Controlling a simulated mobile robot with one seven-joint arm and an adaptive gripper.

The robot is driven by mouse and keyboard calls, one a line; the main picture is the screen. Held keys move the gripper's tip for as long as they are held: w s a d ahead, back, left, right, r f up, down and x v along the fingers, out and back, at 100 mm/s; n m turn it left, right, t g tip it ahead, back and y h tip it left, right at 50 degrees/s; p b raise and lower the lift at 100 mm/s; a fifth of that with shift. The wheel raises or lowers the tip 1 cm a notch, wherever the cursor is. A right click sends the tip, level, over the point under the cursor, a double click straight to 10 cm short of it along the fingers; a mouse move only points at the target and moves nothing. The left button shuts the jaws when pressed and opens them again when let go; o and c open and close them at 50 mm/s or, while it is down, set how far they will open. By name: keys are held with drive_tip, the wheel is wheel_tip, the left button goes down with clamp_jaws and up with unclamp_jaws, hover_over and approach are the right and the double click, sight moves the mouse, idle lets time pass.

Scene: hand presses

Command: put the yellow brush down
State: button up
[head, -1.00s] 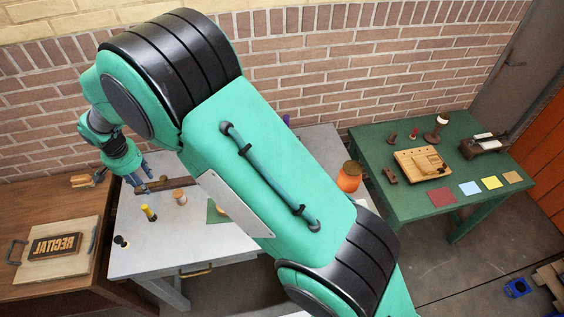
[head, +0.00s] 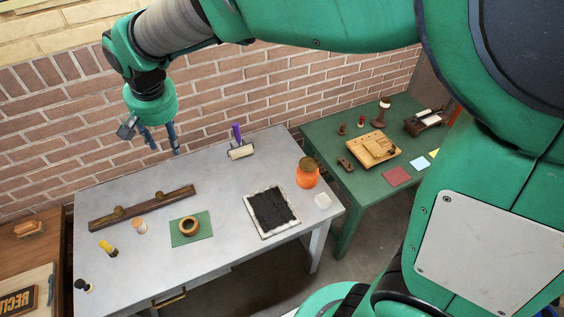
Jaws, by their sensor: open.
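The yellow brush (head: 107,246) is on the grey table near its left front part, with its yellow end toward the upper left and a dark end toward the lower right. I cannot tell for sure whether it stands or lies. My gripper (head: 163,153) is open and empty, fingers pointing down. It hangs in front of the brick wall, up and to the right of the brush in the picture, and clear of it. Nothing hides the brush.
The grey table (head: 215,264) also bears a long dark wooden bar (head: 150,204), a small pale-topped pot (head: 139,226), a wooden ring on a green sheet (head: 206,221), a black inked slab (head: 270,208), a purple-handled roller (head: 239,150) and an orange jar (head: 307,177).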

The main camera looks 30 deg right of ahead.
drive_tip(key=s+d+r+t, duration=0.1)
drive_tip(key=s+d+r, duration=0.1)
drive_tip(key=s+d, duration=0.9)
drive_tip(key=s+d+r+t, duration=0.1)
drive_tip(key=s+d+r, duration=0.1)
drive_tip(key=s+d, duration=1)
drive_tip(key=s, duration=0.3)
drive_tip(key=shift+s+r+n+t+h, duration=0.3)
drive_tip(key=shift+s+n+h, duration=0.05)
drive_tip(key=shift+n+h, duration=0.05)
wheel_tip(320, 180, down, 8)
drive_tip(key=b, duration=0.7)
drive_tip(key=shift+r+b, duration=0.25)
drive_tip(key=shift+b, duration=0.05)
